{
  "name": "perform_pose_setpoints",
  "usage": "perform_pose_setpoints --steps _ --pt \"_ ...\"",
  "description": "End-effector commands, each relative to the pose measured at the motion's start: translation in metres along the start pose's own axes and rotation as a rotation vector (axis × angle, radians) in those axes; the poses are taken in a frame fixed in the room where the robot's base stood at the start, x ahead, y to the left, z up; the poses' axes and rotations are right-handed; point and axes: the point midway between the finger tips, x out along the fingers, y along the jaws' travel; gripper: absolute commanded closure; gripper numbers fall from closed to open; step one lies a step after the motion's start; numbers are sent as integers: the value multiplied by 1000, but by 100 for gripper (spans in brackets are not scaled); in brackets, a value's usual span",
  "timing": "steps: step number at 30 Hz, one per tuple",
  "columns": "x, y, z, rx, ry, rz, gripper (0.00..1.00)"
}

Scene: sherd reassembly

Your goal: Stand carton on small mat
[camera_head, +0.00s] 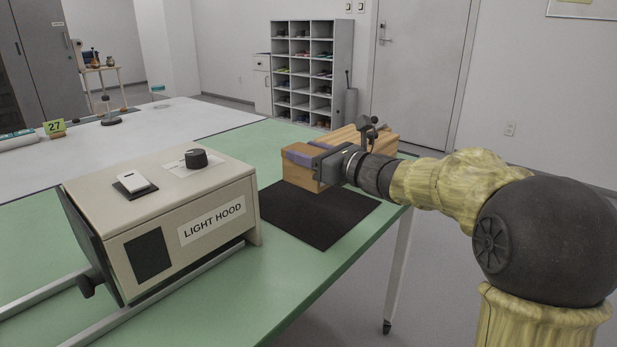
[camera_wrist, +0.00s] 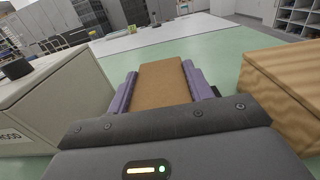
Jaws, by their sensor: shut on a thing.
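The brown carton (camera_head: 299,174) is between the purple finger pads of my gripper (camera_head: 297,155), which is shut on it. In the wrist view the carton (camera_wrist: 162,84) shows its plain brown top between both pads. The small black mat (camera_head: 322,222) lies flat on the green table, near its right edge. The carton appears upright at the far part of the mat and hides that part. I cannot tell whether its base touches the mat.
A light hood box (camera_head: 165,215) stands close on the left. A ribbed wooden block (camera_head: 352,135) stands just behind and right of the carton, partly hidden by my gripper. The green table (camera_head: 225,285) is clear in front of the mat. A white surface (camera_head: 150,130) lies beyond.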

Motion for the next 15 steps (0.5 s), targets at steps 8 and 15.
perform_pose_setpoints --steps 8,15 --pt "0 0 -30 3 -1 0 79" --pt "0 0 -50 -1 -2 0 79"
